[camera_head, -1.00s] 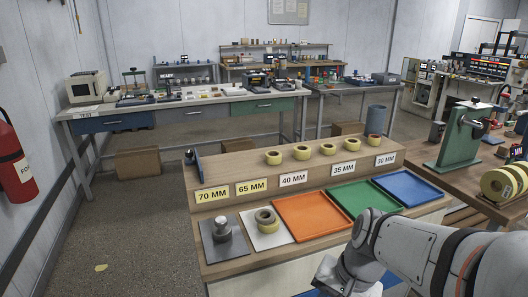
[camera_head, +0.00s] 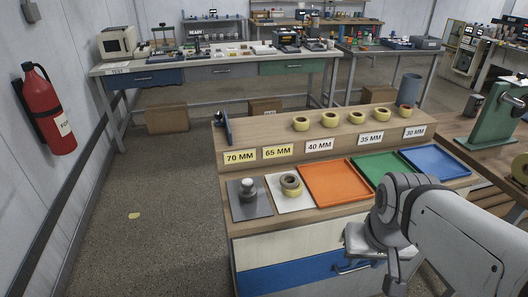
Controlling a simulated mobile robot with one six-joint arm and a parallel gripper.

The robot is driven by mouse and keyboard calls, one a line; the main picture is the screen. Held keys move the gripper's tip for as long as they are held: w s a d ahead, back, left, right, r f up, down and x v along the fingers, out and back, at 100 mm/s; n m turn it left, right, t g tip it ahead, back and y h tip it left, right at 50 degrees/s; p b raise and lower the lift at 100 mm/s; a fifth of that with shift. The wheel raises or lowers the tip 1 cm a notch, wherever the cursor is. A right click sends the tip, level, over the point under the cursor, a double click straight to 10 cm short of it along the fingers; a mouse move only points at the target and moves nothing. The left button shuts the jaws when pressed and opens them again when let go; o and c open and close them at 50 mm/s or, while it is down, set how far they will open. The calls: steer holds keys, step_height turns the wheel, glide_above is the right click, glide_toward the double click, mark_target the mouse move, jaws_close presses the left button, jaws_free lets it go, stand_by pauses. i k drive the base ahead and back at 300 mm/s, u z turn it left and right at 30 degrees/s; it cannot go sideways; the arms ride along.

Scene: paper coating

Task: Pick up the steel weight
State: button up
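The steel weight (camera_head: 248,189) is a grey metal cylinder with a narrower knob on top. It stands upright on a dark grey square plate (camera_head: 244,210) at the left end of the bench's lower shelf, below the 70 MM label. My gripper (camera_head: 362,245) is at the lower right, in front of the bench's front edge and well to the right of the weight. It does not touch the weight.
Orange (camera_head: 323,187), green (camera_head: 372,165) and blue (camera_head: 436,161) trays follow. Several rolls line the raised shelf behind.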

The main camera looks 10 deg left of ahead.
mark_target(248, 192)
steer(key=k, duration=1.3)
steer(key=u, duration=0.45)
steer(key=i, duration=2)
steer(key=z, duration=0.35)
